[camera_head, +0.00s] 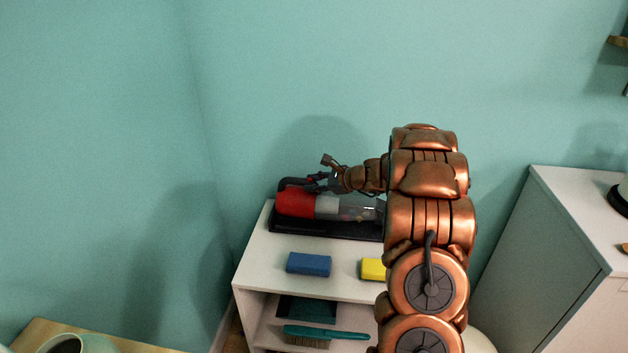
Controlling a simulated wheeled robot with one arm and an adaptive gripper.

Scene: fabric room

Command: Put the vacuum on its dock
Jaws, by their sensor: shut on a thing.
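The vacuum (297,203) is a handheld one with a red body, a grey band and a clear nozzle end. It lies lengthwise over a black dock (310,230) at the back of the white shelf unit's top. My gripper (318,183) is at the vacuum's dark handle, on its upper side, and is shut on it. My copper arm hides the right end of both vacuum and dock. I cannot tell whether the vacuum is fully seated or slightly above the dock.
A blue sponge (308,264) and a yellow sponge (373,269) lie on the white shelf unit (262,258) in front of the dock. A teal brush (325,332) lies on the shelf below. A white cabinet (545,255) stands right, and the teal wall is close behind.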

